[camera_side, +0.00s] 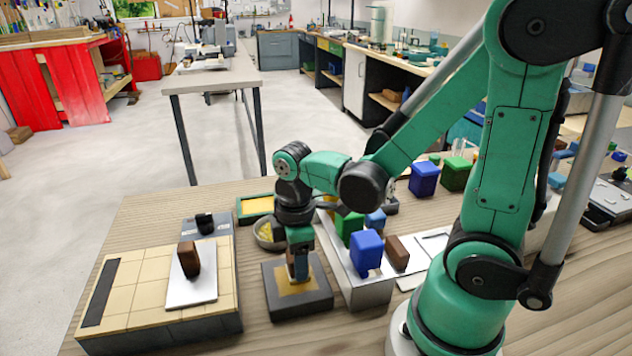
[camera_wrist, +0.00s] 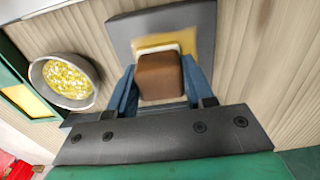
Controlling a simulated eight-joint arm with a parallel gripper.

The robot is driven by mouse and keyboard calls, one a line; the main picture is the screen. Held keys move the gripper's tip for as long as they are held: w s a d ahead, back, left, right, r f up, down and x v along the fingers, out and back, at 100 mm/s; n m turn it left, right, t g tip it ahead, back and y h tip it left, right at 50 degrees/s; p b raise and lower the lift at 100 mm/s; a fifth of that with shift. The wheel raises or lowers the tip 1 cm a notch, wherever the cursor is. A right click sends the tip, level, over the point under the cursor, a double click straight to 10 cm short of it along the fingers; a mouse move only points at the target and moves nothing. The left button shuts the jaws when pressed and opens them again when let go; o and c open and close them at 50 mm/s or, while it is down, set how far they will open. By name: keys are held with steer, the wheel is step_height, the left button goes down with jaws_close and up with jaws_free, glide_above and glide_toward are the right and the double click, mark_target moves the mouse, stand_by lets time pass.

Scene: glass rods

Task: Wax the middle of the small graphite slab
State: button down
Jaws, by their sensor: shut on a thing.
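The small graphite slab (camera_side: 300,308) is a dark grey square on the wooden table, also seen in the wrist view (camera_wrist: 128,27). A yellowish patch (camera_side: 312,286) covers its middle and shows around the block in the wrist view (camera_wrist: 150,44). My gripper (camera_side: 299,270) points down over the slab's middle. Its blue fingers (camera_wrist: 159,88) are shut on a brown block (camera_wrist: 160,76) with a pale lower edge. The block is at or very close to the patch; I cannot tell whether it touches. The fingers hide most of it in the side view.
Left stands a tiled board (camera_side: 130,300) with a white plate (camera_side: 190,290) bearing an upright brown block (camera_side: 189,259). A bowl of yellow bits (camera_wrist: 68,78) and a yellow-filled tray (camera_side: 257,205) lie behind the slab. Right is a grey stand with green and blue blocks (camera_side: 367,252).

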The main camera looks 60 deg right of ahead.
steer(key=shift+w+a, duration=0.85)
steer(key=shift+a, duration=0.05)
steer(key=shift+w+a, duration=0.25)
steer(key=shift+w+a+r, duration=0.15)
steer(key=shift+r, duration=0.45)
steer(key=shift+w+a+r, duration=0.1)
steer(key=shift+a+r, duration=0.05)
steer(key=shift+r, duration=0.45)
step_height(320, 180, up, 6)
